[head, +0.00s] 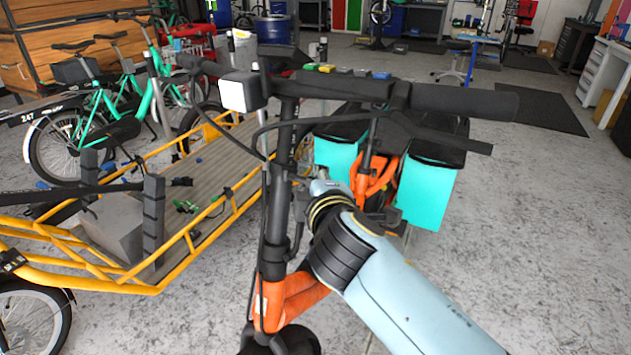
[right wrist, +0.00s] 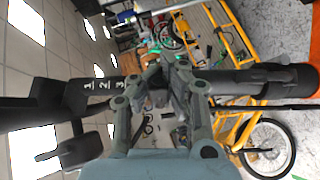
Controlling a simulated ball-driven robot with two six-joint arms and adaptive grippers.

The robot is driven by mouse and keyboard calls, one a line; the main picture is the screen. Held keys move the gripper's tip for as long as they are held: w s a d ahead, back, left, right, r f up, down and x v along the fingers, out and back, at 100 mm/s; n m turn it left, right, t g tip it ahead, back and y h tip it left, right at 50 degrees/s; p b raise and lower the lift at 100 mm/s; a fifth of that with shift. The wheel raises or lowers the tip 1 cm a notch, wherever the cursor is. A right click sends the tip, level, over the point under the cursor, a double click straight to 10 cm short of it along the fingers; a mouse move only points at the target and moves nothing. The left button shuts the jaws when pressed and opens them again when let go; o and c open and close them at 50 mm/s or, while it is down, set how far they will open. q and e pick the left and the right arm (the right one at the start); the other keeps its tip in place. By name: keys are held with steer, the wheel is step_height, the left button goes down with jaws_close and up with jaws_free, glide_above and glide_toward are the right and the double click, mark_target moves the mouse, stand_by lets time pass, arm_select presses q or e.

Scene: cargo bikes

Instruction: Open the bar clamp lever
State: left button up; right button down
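The dark handlebar stem (head: 283,150) of an orange bike stands upright in the middle of the head view, below the black handlebar. In the right wrist view the stem (right wrist: 105,88) runs across the picture, with the white marks 1, 2, 3 on it. My right gripper (right wrist: 167,74) is at the stem, its fingertips bent inward with a small gap between them. Dark parts show between and behind the fingers. I cannot make out the clamp lever for certain, nor whether the fingers grip it. In the head view the fingers are largely hidden near the stem. My left gripper is not in view.
A black handlebar grip (head: 465,101) and brake lever jut right above my arm. Turquoise boxes (head: 428,190) stand behind it. A yellow cargo bike frame (head: 120,285) lies to the left, with green bikes beyond.

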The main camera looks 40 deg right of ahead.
steer(key=c, duration=1.5)
jaws_free()
steer(key=shift+s+d, duration=0.1)
steer(key=shift+s, duration=0.1)
steer(key=shift+o, duration=1.3)
steer(key=shift+w, duration=0.1)
